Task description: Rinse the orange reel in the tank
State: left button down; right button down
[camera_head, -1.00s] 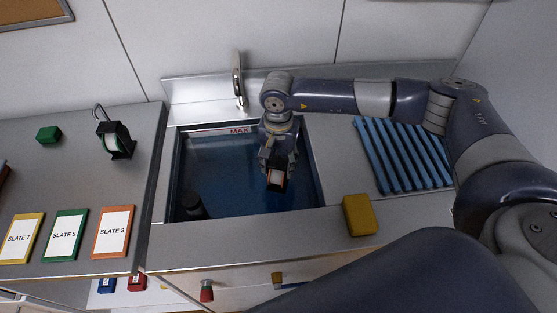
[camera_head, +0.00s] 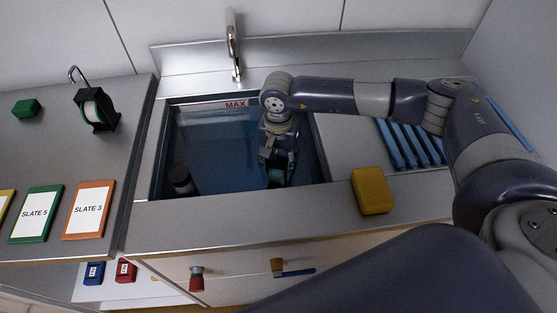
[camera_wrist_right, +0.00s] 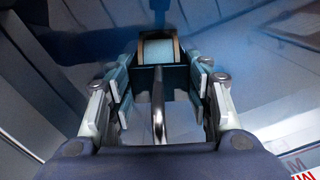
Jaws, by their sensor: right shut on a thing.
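The tank (camera_head: 245,199) is a sunken basin of blue water with a MAX mark on its back wall. My right gripper (camera_head: 276,180) reaches down into it, and its fingers look tinted blue, as if under water. In the right wrist view my right gripper (camera_wrist_right: 158,100) is shut on the metal hook handle of the orange reel (camera_wrist_right: 158,48). The reel hangs beyond the fingertips, with dull orange-brown edges and a pale blue-tinted middle. In the head view the reel is hardly visible behind the fingers. My left gripper is out of view.
A dark cylinder (camera_head: 182,181) stands in the tank's front left corner. A yellow block (camera_head: 370,190) lies on the right counter before a blue slatted rack (camera_head: 415,148). A faucet (camera_head: 233,45) rises behind. A green-banded reel (camera_head: 96,110) and slates (camera_head: 90,211) occupy the left counter.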

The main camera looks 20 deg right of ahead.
jog(key=shift+d, duration=0.15)
jog(key=shift+s+d, duration=0.2)
jog(key=shift+d, duration=0.3)
jog(key=shift+s+d, duration=0.15)
jog(key=shift+d, duration=0.35)
jog(key=shift+w+a, duration=0.1)
jog(key=shift+a, duration=0.1)
dwell(0.3)
jog(key=shift+w+a+b, duration=0.15)
jog(key=shift+a+b, duration=0.2)
jog(key=shift+a, duration=0.15)
jog(key=shift+a, duration=0.35)
jog(key=shift+d+f, duration=0.1)
jog(key=shift+d, duration=0.2)
jog(key=shift+s+d+b, duration=0.3)
jog(key=shift+d+b, duration=0.1)
jog(key=shift+d, duration=0.55)
